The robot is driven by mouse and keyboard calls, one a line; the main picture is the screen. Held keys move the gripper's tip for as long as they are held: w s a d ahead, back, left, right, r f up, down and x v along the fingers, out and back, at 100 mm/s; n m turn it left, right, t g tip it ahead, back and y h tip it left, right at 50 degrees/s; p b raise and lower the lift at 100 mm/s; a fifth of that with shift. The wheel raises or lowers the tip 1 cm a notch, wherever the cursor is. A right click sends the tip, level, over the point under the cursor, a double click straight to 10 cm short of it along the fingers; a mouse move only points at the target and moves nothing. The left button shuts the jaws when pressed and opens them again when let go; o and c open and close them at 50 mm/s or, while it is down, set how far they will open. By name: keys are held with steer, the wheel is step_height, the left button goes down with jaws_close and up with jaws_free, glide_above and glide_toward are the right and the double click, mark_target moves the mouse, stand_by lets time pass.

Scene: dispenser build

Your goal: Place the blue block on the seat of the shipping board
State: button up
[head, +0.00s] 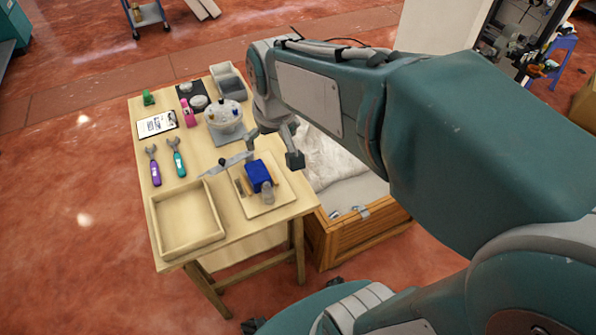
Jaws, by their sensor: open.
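The blue block (258,176) sits on or just over the pale wooden board (284,200) near the table's right front edge. The picture does not show clearly whether it rests fully in a seat. A greyish translucent piece (267,193) stands in front of it on the board. A small brownish part lies at the board's left side. My gripper (272,157) is open, just behind and above the block, with one dark fingertip to the right of it. No contact with the block shows. My arm comes in from the right.
An empty wooden tray (218,233) stands left of the board. A wooden crate (355,238) stands right of the table.

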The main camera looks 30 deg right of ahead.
steer(key=s+r+t, duration=0.2)
steer(key=s, duration=0.9)
steer(key=shift+s, duration=0.4)
stand_by(0.4)
